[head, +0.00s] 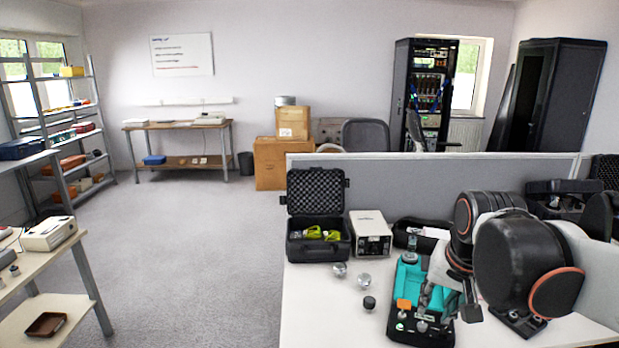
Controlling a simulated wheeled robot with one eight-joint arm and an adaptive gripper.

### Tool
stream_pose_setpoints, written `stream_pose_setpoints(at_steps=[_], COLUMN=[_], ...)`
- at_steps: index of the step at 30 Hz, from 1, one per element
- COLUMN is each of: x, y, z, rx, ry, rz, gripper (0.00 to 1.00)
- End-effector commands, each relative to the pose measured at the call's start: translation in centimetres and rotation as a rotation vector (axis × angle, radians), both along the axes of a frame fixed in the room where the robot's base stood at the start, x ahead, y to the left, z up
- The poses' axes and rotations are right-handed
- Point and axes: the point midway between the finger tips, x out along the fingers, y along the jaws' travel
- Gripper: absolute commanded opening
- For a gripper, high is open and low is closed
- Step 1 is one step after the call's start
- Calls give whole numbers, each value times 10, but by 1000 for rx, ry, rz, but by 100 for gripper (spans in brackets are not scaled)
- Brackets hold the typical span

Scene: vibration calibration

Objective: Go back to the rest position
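My arm reaches in from the right over the white table (325,310), with large black joints ringed in orange. My gripper (455,303) points down at the right side of a black tray with a teal insert (407,276). Its fingertips partly overlap the tray in this view. I cannot tell whether they touch anything or are open or shut. Part of the tray is hidden behind my gripper.
An open black case (318,249) with yellow-green items and a white instrument box (370,233) stand left of the tray. Several small metal cylinders (364,280) lie on the table. A grey partition (400,176) runs along the back. Open carpet (190,270) lies to the left.

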Motion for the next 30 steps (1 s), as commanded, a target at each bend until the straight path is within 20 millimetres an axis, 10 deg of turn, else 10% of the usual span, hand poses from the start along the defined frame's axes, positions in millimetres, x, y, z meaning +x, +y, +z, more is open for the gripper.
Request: stream_pose_setpoints(at_steps=[15,30], x=[-111,-124], y=[39,44], z=[-20,-28], rx=[-144,-173], ry=[-206,-241], rz=[325,377], gripper=[28,28])
